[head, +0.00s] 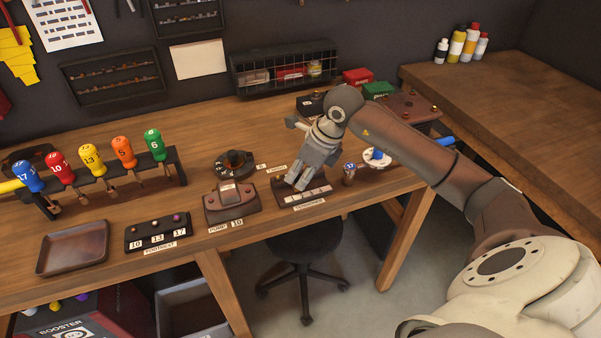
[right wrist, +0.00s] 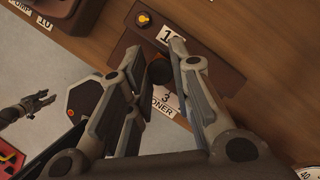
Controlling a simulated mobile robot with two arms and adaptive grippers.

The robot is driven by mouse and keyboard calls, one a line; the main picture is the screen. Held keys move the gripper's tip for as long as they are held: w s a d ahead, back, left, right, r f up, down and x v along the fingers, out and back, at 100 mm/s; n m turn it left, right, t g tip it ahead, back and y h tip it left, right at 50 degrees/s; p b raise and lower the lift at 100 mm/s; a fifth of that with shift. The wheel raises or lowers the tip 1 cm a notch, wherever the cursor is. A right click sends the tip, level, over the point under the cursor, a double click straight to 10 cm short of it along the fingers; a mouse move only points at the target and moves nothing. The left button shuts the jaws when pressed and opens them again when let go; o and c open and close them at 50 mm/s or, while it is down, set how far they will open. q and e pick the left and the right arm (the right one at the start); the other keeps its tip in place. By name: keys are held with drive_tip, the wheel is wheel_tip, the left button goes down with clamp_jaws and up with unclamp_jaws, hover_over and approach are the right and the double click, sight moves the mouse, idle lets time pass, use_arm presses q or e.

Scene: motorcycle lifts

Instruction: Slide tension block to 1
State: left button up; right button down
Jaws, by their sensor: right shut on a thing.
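The tensioner (head: 318,190) is a dark brown base on the bench's front edge with a row of pale number labels. In the right wrist view its base (right wrist: 215,85) shows a "1" label near an orange-lit knob and a "3" at the opposite end. The tension block (right wrist: 158,72), a small dark piece, sits between my right fingers, nearer the 3 than the 1. My right gripper (head: 301,187) points down at the tensioner and is shut on the block; it also shows in the right wrist view (right wrist: 163,80).
The pump unit (head: 229,200) stands left of the tensioner, with a round dial (head: 235,164) behind it. A small knob (head: 349,174) and a white dial (head: 376,158) stand to the right. Screwdrivers (head: 91,160), a tray (head: 73,248) and the footrest block (head: 158,231) are further left.

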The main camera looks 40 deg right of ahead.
drive_tip(key=shift+a, duration=0.15)
drive_tip(key=shift+w+a+b, duration=0.15)
drive_tip(key=shift+a+b, duration=0.05)
drive_tip(key=shift+a, duration=0.35)
drive_tip(key=shift+w+a+b, duration=0.15)
drive_tip(key=shift+a, duration=0.4)
drive_tip(key=c, duration=1.3)
unclamp_jaws()
drive_tip(key=shift+d, duration=0.1)
drive_tip(key=v, duration=1.2)
